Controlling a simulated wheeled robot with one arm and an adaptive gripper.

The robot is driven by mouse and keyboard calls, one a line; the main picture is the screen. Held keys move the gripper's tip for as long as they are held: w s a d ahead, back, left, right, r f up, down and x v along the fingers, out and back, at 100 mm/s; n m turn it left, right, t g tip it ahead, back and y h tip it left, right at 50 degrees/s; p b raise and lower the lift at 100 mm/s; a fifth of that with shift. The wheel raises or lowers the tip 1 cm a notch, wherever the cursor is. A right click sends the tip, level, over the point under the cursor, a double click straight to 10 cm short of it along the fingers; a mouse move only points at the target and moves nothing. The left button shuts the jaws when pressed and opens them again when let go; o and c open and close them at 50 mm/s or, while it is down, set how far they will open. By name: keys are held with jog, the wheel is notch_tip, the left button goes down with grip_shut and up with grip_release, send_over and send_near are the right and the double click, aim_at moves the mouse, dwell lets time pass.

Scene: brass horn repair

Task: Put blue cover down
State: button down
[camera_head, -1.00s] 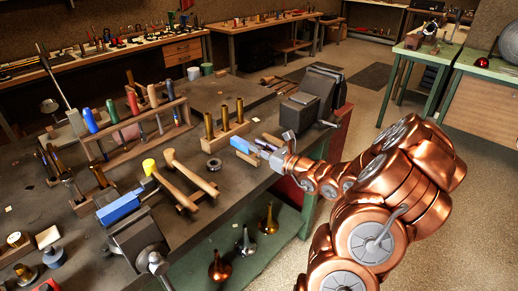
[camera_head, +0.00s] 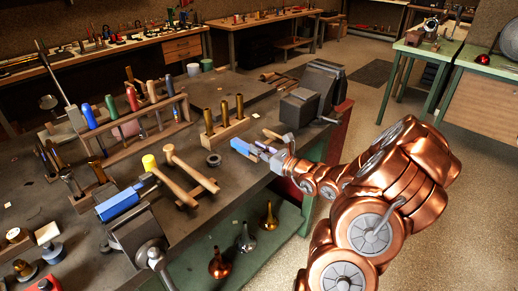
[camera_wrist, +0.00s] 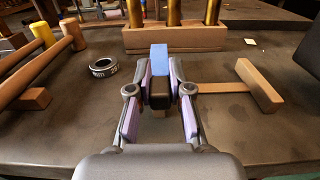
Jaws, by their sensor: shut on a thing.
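My gripper (camera_head: 264,153) is shut on a blue cover (camera_head: 241,147), which sticks out ahead of the fingers over the front part of the bench. In the wrist view the blue cover (camera_wrist: 159,57) shows between the two fingertips of my gripper (camera_wrist: 160,88), with a dark part below it. I cannot tell whether the cover touches the bench top. A second blue cover (camera_head: 118,206) sits on the jaw of the near vise (camera_head: 140,232).
A wooden block with brass cylinders (camera_head: 226,131) stands just beyond the held cover. A dark ring (camera_wrist: 103,67) and mallets (camera_head: 193,173) lie to the left. A wooden T-shaped piece (camera_wrist: 258,86) lies right; another vise (camera_head: 312,93) stands behind. Bare bench (camera_head: 235,172) shows between.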

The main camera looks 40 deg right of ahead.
jog(key=c, duration=1.1)
grip_release()
